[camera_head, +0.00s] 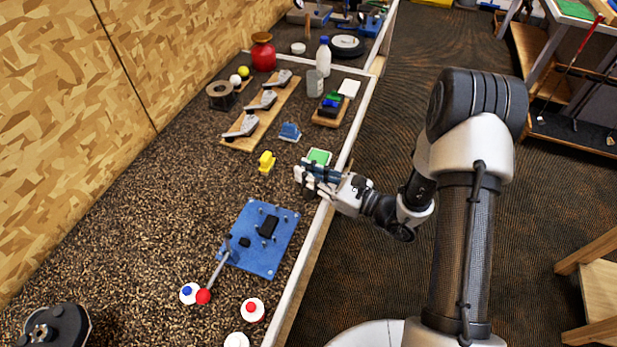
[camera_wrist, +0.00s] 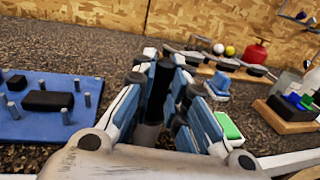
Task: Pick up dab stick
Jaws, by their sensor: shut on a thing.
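My gripper (camera_head: 306,178) is at the right side of the bench, just above its surface, near the white front edge. In the wrist view, my gripper (camera_wrist: 166,68) has its blue-and-white fingers closed around a dark upright cylinder, which looks like the dab stick (camera_wrist: 158,92). The dab stick's lower part looks grey, and the fingers cover its sides. In the head view the fingers hide the stick, so I cannot tell there whether it touches the bench.
A green-topped block (camera_head: 319,156) lies close behind my gripper. A yellow block (camera_head: 266,162) and a blue block (camera_head: 290,132) stand nearby. A blue plate with pegs (camera_head: 262,237) lies toward the front. A board with club heads (camera_head: 262,105) is farther back. Bare bench lies left.

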